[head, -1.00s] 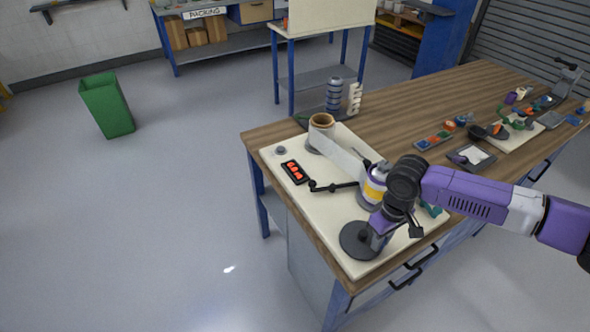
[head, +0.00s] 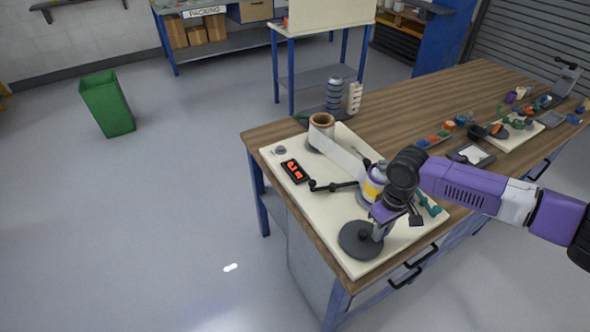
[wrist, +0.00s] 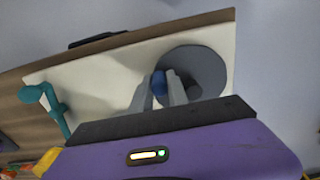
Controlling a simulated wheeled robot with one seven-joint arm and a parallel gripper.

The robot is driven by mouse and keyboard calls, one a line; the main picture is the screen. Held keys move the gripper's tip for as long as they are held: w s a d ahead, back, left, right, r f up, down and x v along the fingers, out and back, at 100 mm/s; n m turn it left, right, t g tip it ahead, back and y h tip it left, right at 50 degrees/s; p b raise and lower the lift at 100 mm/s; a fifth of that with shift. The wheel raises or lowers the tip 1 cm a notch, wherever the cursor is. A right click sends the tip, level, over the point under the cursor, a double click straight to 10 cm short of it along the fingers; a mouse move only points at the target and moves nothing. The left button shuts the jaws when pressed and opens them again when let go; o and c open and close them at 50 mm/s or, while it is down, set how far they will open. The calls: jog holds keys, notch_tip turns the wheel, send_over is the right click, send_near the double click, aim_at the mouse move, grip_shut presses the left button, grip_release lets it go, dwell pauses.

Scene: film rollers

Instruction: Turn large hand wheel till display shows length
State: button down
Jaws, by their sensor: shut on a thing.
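The large hand wheel (head: 354,241) is a dark grey disc lying on the cream board, near its front corner; it also shows in the wrist view (wrist: 208,62). My gripper (head: 379,233) reaches down over the wheel's right side. In the wrist view its two pale fingers (wrist: 160,92) are shut on a blue knob (wrist: 159,82) at the wheel's edge. The display (head: 294,171) is a black box with red characters, too small to read surely. A pale film strip (head: 341,155) runs from a brown-cored roll (head: 321,128) to a white and yellow roller (head: 372,184), partly behind my arm.
A black jointed arm (head: 333,187) lies between display and roller. A teal crank (head: 429,205) stands right of the roller, also in the wrist view (wrist: 53,104). Small coloured parts (head: 440,137) and a grey tray (head: 471,155) lie farther back on the wooden bench.

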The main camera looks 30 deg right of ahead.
aim_at(364, 222)
jog(key=shift+d, duration=0.25)
jog(key=shift+w+d, duration=0.15)
jog(key=shift+w, duration=0.35)
jog(key=shift+w+d, duration=0.15)
jog(key=shift+w, duration=0.35)
jog(key=shift+w+a, duration=0.1)
jog(key=shift+w, duration=1)
jog(key=shift+w+a, duration=0.3)
jog(key=shift+w, duration=0.2)
jog(key=shift+w+a, duration=0.3)
jog(key=shift+w, duration=0.2)
jog(key=shift+a, duration=0.1)
